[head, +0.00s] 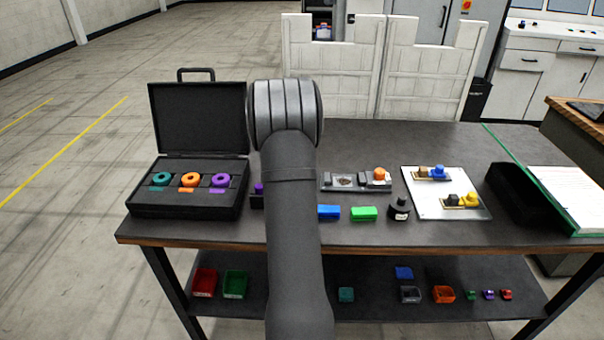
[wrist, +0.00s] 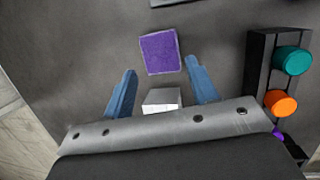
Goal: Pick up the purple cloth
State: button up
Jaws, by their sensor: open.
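The purple cloth (wrist: 160,52) is a small flat square on the dark table top in the wrist view. My gripper (wrist: 160,68) is open, its two blue fingers apart with the cloth ahead of and between their tips. Nothing is held between the tips. A small pale block (wrist: 162,100) shows between the fingers near the gripper's base; I cannot tell whether it is on the table. In the head view neither the cloth nor the fingers can be seen; my arm covers the middle of the table.
A black holder (wrist: 258,65) with teal, orange and purple round tops stands right of the fingers. The head view shows an open black case (head: 190,210), blue (head: 329,212) and green (head: 364,213) blocks, and a white board (head: 425,205). The table around the cloth is mostly clear.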

jog(key=x, duration=0.5)
jog(key=shift+f, duration=0.15)
jog(key=c, duration=0.6)
